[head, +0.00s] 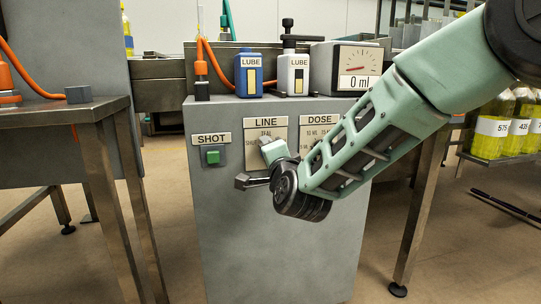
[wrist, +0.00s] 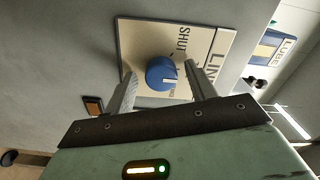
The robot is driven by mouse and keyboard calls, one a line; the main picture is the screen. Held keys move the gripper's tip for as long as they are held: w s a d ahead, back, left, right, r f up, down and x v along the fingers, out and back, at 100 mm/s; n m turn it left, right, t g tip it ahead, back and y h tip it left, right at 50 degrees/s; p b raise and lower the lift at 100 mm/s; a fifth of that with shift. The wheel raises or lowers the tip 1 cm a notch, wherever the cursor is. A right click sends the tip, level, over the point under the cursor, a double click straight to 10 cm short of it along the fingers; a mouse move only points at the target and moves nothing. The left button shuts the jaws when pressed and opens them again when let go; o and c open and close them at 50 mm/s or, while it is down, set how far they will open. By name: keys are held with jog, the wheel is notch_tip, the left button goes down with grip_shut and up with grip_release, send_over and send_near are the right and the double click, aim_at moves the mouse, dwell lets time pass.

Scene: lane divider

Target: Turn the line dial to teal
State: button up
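The line dial is a round blue knob (wrist: 161,73) with a white mark, on a beige plate (wrist: 134,40) lettered LINE and SHUT in the wrist view. The mark points to the picture's lower side, towards small lettering too small to read. My gripper (wrist: 162,73) is open, with one finger on each side of the knob and a visible gap to each. In the head view my gripper (head: 254,163) is in front of the LINE plate (head: 266,131), where TEAL shows at the top. The knob is hidden there.
The grey cabinet (head: 270,240) also carries a green SHOT button (head: 212,157) and a DOSE plate (head: 320,131) partly behind my arm. On top stand a blue LUBE bottle (head: 249,76), a white LUBE bottle (head: 293,76) and a gauge reading 0 ml (head: 356,68).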

jog(key=shift+s, duration=0.1)
jog(key=p+v, duration=0.3)
jog(key=v, duration=1.4)
jog(key=shift+p, duration=0.3)
jog(key=shift+s+r, duration=0.1)
jog(key=shift+s, duration=0.05)
